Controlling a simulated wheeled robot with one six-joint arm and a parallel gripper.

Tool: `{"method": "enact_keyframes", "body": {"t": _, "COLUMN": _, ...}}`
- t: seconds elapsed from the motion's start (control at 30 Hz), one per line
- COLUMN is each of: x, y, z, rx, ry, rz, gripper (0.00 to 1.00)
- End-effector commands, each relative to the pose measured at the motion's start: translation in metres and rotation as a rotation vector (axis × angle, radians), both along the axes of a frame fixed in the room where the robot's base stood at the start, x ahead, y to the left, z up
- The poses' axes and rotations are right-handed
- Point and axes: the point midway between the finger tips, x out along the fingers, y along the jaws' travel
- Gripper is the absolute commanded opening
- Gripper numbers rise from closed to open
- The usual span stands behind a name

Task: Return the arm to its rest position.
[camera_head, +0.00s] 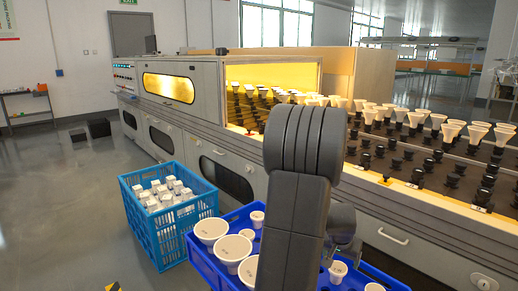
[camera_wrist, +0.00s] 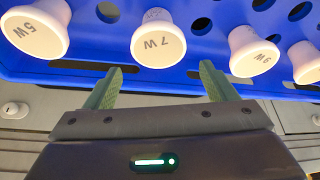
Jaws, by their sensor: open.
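My gripper shows in the wrist view (camera_wrist: 158,85) with its two green fingers spread apart and nothing between them. Beyond the fingertips is a blue perforated crate (camera_wrist: 230,20) holding white bulbs, among them one marked 7 W (camera_wrist: 158,40) and one marked 5 W (camera_wrist: 38,28). In the head view my dark arm stands in front of the blue crate (camera_head: 200,262) and hides its middle. The gripper's fingers cannot be made out there.
A light blue crate (camera_head: 150,235) with several boxed bulbs stands on the floor at left. The burn-in machine (camera_head: 225,150) runs behind, its belt (camera_head: 420,165) carrying rows of sockets and bulbs. Open floor (camera_head: 60,215) lies at the far left.

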Motion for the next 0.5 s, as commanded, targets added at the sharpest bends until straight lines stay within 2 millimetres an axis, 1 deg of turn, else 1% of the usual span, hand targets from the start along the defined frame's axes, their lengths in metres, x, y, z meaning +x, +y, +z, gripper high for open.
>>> {"method": "enact_keyframes", "body": {"t": 0.03, "x": 0.000, "y": 0.000, "z": 0.013, "rx": -0.001, "ry": -0.001, "rz": 0.000, "gripper": 0.79}}
{"method": "enact_keyframes", "body": {"t": 0.2, "x": 0.000, "y": 0.000, "z": 0.032, "rx": -0.001, "ry": -0.002, "rz": 0.000, "gripper": 0.79}}
{"method": "enact_keyframes", "body": {"t": 0.33, "x": 0.000, "y": 0.000, "z": 0.038, "rx": -0.001, "ry": -0.001, "rz": 0.000, "gripper": 0.79}}
{"method": "enact_keyframes", "body": {"t": 0.5, "x": 0.000, "y": 0.000, "z": 0.038, "rx": -0.001, "ry": -0.001, "rz": 0.000, "gripper": 0.79}}
